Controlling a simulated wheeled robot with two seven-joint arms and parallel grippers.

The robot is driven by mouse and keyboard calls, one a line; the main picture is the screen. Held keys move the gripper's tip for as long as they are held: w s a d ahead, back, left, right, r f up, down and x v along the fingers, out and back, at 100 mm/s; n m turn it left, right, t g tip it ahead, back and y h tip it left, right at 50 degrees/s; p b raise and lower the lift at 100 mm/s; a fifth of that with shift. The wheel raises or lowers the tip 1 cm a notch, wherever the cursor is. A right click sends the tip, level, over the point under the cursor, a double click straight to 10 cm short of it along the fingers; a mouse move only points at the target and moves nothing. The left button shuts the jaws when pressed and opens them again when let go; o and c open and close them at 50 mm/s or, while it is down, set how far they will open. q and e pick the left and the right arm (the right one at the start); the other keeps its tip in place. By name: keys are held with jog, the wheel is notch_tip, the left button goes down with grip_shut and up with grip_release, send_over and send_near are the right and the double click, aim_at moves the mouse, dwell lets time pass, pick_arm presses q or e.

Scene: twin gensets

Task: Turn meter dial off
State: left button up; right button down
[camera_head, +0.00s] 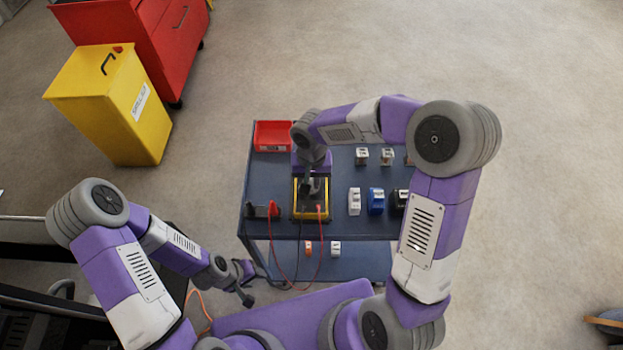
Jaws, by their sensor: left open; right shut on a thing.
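The meter (298,211) is a dark box with a yellow frame, lying near the front left of the blue table. Red and dark leads run from its front edge. My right gripper (314,188) reaches down onto the meter from above and is shut at its face, on what looks to be the dial. The dial itself is hidden under the gripper, so its setting cannot be read. My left gripper (249,284) is open and empty, low in front of the table's left front corner, apart from the meter.
The blue table (340,228) also holds a red bin (271,135), a dark holder with a red part (262,210), and white, blue and black blocks (376,200) at right. Its lower shelf (350,262) carries small blocks. A yellow bin (125,120) and red cabinet stand at left.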

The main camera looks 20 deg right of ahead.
jog(key=n+p, duration=0.1)
jog(key=n, duration=0.3)
jog(key=shift+r, duration=0.1)
jog(key=n+p, duration=0.1)
jog(key=n, duration=0.3)
jog(key=shift+n, duration=0.3)
jog(key=n+p, duration=0.2)
jog(key=n, duration=0.2)
jog(key=shift+n, duration=0.3)
jog(key=n+p, duration=0.1)
jog(key=n, duration=0.3)
jog(key=shift+p, duration=0.35)
jog(key=shift+n, duration=0.3)
jog(key=c, duration=1.1)
grip_release()
